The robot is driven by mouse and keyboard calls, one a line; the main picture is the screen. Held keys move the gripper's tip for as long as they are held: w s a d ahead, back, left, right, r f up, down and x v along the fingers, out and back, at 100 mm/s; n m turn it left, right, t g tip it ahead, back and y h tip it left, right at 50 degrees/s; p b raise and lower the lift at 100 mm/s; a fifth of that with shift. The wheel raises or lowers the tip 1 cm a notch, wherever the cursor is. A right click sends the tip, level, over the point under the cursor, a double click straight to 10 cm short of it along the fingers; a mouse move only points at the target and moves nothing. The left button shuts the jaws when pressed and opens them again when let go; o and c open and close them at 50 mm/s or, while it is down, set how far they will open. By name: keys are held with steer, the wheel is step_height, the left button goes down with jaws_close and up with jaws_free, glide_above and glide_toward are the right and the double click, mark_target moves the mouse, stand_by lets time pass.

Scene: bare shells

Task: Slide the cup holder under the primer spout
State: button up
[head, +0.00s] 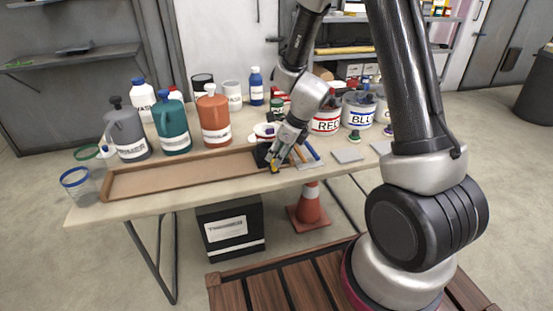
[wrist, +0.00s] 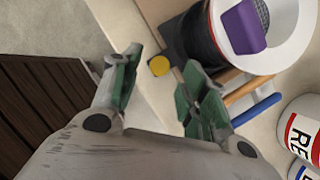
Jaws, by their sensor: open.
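The cup holder is a dark sliding base (head: 261,156) at the right end of the wooden tray on the table. In the wrist view its dark plate (wrist: 168,38) carries a round yellow knob (wrist: 159,66). A dark cup with a wide white rim (wrist: 283,55) stands on it, with a purple block over its mouth. My gripper (head: 275,166) is open and points down at the holder's front; in the wrist view its green-padded fingers (wrist: 160,72) lie either side of the knob, contact unclear. Grey (head: 127,133), teal (head: 172,128) and orange (head: 213,122) jugs stand behind the tray; I cannot tell which holds primer.
The wooden tray (head: 180,176) is empty to the left of the holder. Blue-handled tools (head: 312,150) lie close on the right, before red-labelled (head: 326,121) and blue-labelled (head: 360,116) buckets. A blue-rimmed clear cup (head: 76,183) stands at the left end.

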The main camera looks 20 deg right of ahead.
steer(key=shift+x, duration=1.35)
jaws_close()
steer(key=shift+a, duration=0.1)
